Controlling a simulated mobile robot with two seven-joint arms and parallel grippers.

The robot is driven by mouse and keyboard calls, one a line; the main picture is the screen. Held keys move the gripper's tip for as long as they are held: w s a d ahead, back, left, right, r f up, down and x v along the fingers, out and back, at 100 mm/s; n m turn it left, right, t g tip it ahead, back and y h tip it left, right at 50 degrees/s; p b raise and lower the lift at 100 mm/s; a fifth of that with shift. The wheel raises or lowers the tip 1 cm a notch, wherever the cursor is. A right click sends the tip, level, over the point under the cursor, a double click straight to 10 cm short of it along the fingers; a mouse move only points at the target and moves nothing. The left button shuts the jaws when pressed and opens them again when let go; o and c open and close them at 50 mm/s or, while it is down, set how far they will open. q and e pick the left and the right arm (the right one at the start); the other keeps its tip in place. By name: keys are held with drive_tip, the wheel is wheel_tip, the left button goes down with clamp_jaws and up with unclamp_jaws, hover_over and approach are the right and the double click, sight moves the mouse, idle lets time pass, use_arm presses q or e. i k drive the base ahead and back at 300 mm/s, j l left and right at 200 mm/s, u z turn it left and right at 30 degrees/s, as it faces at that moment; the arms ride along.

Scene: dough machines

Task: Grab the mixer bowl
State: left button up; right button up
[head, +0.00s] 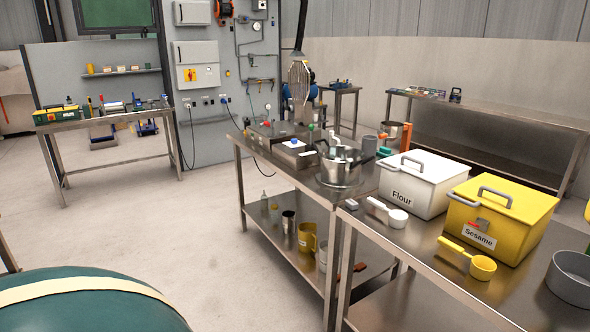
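A shiny steel bowl (340,172), which looks like the mixer bowl, stands on the metal table in the middle of the head view. Dark handle-like parts and smaller metal items show at its rim, and I cannot tell whether they are in it or behind it. A large wire whisk (299,80) hangs upright above the far end of the same table, behind and left of the bowl. Neither of my grippers is in view.
A white Flour box (419,190) and a yellow Sesame box (500,222) stand right of the bowl, with a white scoop (397,217) and yellow scoop (482,267) before them. A dark green rounded thing (90,305) fills the lower left. The floor left of the table is clear.

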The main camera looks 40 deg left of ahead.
sight(340, 167)
drive_tip(key=u, duration=1.15)
drive_tip(key=z, duration=0.4)
drive_tip(key=i+j+z, duration=0.1)
drive_tip(key=z, duration=0.25)
drive_tip(key=j+z, duration=0.2)
drive_tip(key=z, duration=0.2)
drive_tip(key=i+j+z, duration=0.1)
drive_tip(key=j+z, duration=0.25)
drive_tip(key=j, duration=0.15)
drive_tip(key=j+z, duration=0.3)
drive_tip(key=j, duration=0.2)
drive_tip(key=j+z, duration=0.25)
drive_tip(key=j, duration=0.85)
